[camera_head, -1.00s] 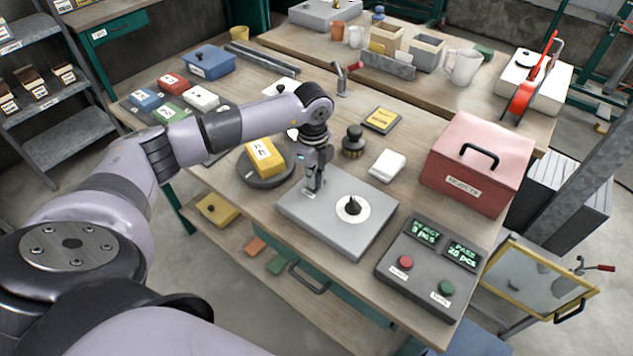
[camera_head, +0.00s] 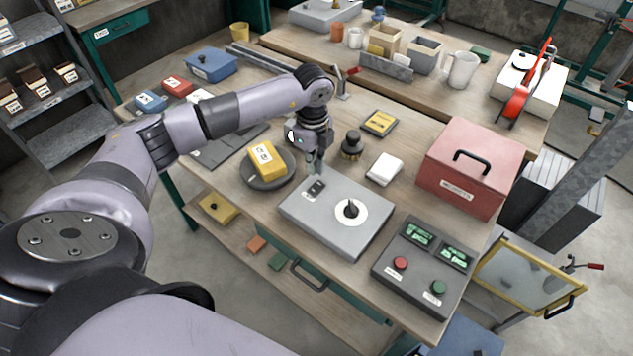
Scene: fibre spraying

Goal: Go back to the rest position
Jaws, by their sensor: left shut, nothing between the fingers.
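My left gripper (camera_head: 317,168) points down over the wooden workbench, behind the far left part of the grey dial box (camera_head: 335,225). Its fingers are shut with nothing between them. A small dark switch (camera_head: 316,188) on the box top shows just in front of the fingertips. The box also carries a black knob (camera_head: 351,208) on a white disc. My right gripper is not in view.
A yellow block (camera_head: 267,160) sits on a round dark plate left of the gripper. A dark round-topped stamp (camera_head: 351,145) and a white block (camera_head: 385,169) stand to its right. The red rejects box (camera_head: 473,165) and button panel (camera_head: 423,267) are further right.

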